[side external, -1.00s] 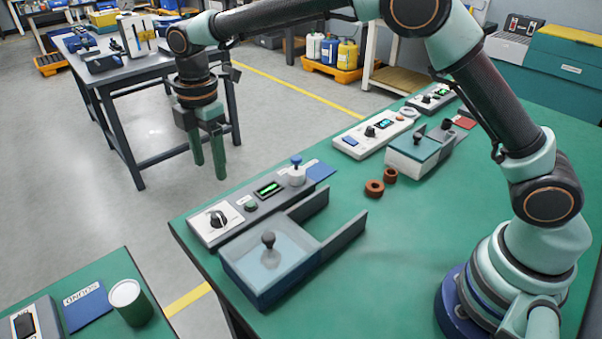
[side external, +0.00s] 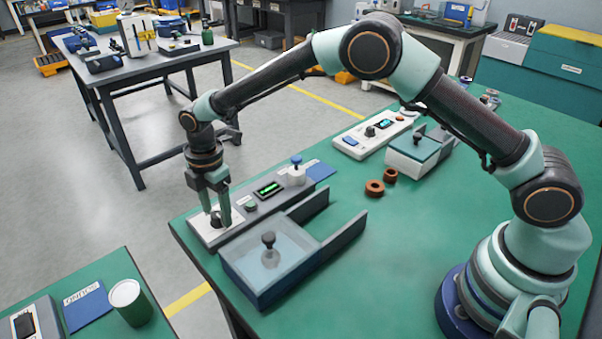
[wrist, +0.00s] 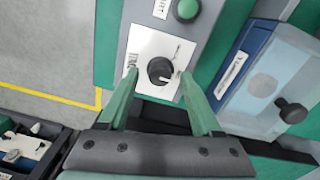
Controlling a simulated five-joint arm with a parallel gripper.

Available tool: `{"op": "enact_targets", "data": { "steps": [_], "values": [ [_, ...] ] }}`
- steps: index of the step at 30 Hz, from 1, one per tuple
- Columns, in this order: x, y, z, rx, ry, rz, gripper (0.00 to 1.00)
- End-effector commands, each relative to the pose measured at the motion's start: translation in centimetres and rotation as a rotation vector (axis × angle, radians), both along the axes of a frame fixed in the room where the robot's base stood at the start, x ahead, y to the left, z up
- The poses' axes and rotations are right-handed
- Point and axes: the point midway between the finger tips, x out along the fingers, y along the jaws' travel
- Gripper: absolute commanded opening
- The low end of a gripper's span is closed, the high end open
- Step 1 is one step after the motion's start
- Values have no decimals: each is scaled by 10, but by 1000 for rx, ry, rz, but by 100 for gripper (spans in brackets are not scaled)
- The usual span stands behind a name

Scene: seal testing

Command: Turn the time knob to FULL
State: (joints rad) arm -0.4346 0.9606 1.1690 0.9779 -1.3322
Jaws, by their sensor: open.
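The time knob (wrist: 160,71) is a round black knob on a white plate (wrist: 148,44) at the near end of a long grey control panel. In the side view the knob (side external: 215,221) is partly hidden by the fingers. My gripper (side external: 219,220) points down over the plate, with its two green fingers on either side of the knob. In the wrist view my gripper (wrist: 160,88) is open, and gaps show between the knob and both fingers. A pale pointer mark shows on the knob's right side. The lettering on the plate is too small to read surely.
A clear-lidded blue tank (side external: 268,262) with a black lid knob stands close beside the panel. A green button (wrist: 187,10), a small display (side external: 268,189) and a blue-topped white valve (side external: 297,173) sit farther along. Two brown rings (side external: 375,188) lie on the green table.

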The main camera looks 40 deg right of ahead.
Motion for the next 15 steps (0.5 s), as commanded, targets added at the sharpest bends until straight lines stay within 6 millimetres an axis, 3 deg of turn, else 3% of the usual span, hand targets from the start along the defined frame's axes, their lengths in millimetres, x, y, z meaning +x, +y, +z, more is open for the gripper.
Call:
{"op": "enact_targets", "data": {
  "steps": [8, 9, 14, 15],
  "values": [
    [0, 0, -2, 0, -1, 0, 66],
    [0, 0, -2, 0, 0, 0, 62],
    [0, 0, -2, 0, 0, 0, 1],
    [0, 0, -2, 0, 0, 0, 0]
  ]
}}
